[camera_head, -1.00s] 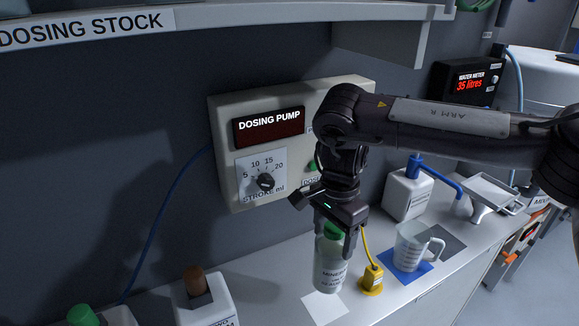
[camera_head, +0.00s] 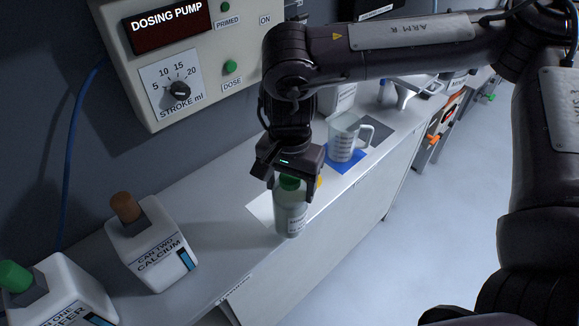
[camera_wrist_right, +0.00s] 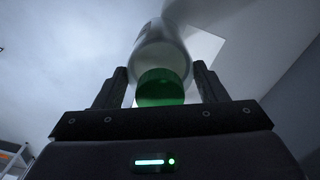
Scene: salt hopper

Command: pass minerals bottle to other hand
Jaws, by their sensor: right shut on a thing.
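The minerals bottle (camera_head: 291,214) is white with a green cap and stays upright. My right gripper (camera_head: 292,190) is over its top, fingers pointing down and shut on it near the cap. In the right wrist view the green cap (camera_wrist_right: 161,87) sits between the two fingers, with the white body (camera_wrist_right: 160,48) beyond it. The bottle overlaps the white square mat (camera_head: 262,208) on the bench in the head view; its base appears at the bench's front edge, and I cannot tell how high it is held. My left gripper is not in view.
The calcium can (camera_head: 152,245) with a brown cap and another can (camera_head: 62,293) with a green cap stand at the left. A clear jug (camera_head: 343,140) stands on a blue mat (camera_head: 347,162) behind. The dosing pump box (camera_head: 207,68) is on the wall. Bench between calcium can and bottle is clear.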

